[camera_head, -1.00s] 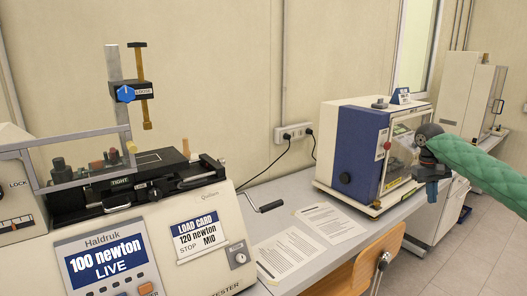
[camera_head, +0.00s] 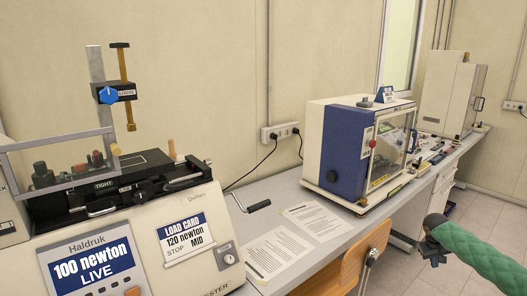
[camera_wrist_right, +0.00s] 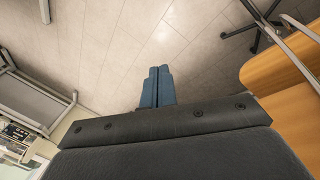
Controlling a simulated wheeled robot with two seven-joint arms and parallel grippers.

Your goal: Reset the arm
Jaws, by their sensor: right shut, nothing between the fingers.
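My right arm, in a green sleeve, comes in from the lower right of the head view. Its gripper (camera_head: 433,252) hangs over the floor, to the right of the wooden chair and clear of the bench. In the right wrist view the two blue fingers (camera_wrist_right: 157,88) lie together with nothing between them, above floor tiles. My left arm and gripper are not in the head view.
The Haldruk tester (camera_head: 150,245) stands at the left, reading "100 newton LIVE". A blue and white cabinet machine (camera_head: 345,150) stands on the bench (camera_head: 225,200) beside printed sheets (camera_head: 280,250). A wooden chair (camera_head: 340,268) is in front. Floor at right is free.

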